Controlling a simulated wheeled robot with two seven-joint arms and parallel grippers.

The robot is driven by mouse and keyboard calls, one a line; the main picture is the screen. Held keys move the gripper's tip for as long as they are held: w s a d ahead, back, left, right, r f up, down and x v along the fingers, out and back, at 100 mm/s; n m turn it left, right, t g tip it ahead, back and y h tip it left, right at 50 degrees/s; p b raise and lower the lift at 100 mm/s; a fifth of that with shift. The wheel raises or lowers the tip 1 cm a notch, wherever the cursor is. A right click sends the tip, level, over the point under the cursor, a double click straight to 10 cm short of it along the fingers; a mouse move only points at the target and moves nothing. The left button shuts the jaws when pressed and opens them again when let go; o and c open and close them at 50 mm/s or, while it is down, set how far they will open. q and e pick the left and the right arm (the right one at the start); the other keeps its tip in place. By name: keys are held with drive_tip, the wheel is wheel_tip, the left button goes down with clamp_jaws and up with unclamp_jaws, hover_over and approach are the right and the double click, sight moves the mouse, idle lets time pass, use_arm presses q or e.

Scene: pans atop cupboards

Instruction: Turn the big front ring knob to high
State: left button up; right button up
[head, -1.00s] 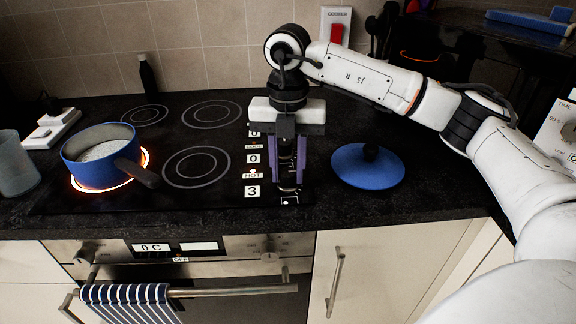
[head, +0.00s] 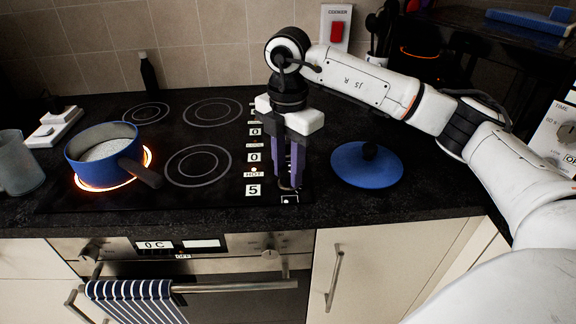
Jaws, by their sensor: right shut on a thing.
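My right gripper (head: 289,178) points straight down at the front right corner of the black hob (head: 225,195). Its purple fingers are shut on the front knob (head: 286,187), which they mostly hide. The white label beside that knob (head: 253,190) reads 5, with a small "HOT" label (head: 254,174) above it. The two labels further back read 0. The front left ring (head: 150,158) glows orange under a blue pan (head: 88,150) of pale contents. My left gripper is not in view.
A blue lid (head: 350,168) lies on the worktop right of the gripper. The front ring (head: 198,166) in the hob's middle is bare and dark. A black bottle (head: 148,72) stands behind, and a grey cup (head: 18,165) at far left. A striped towel (head: 135,302) hangs below.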

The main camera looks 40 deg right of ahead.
sight(288, 171)
drive_tip(key=shift+w+d+r, duration=0.1)
drive_tip(key=shift+r, duration=0.05)
idle(0.3)
drive_tip(key=o, duration=1.1)
drive_tip(key=shift+c, duration=0.2)
wheel_tip(288, 171, up, 10)
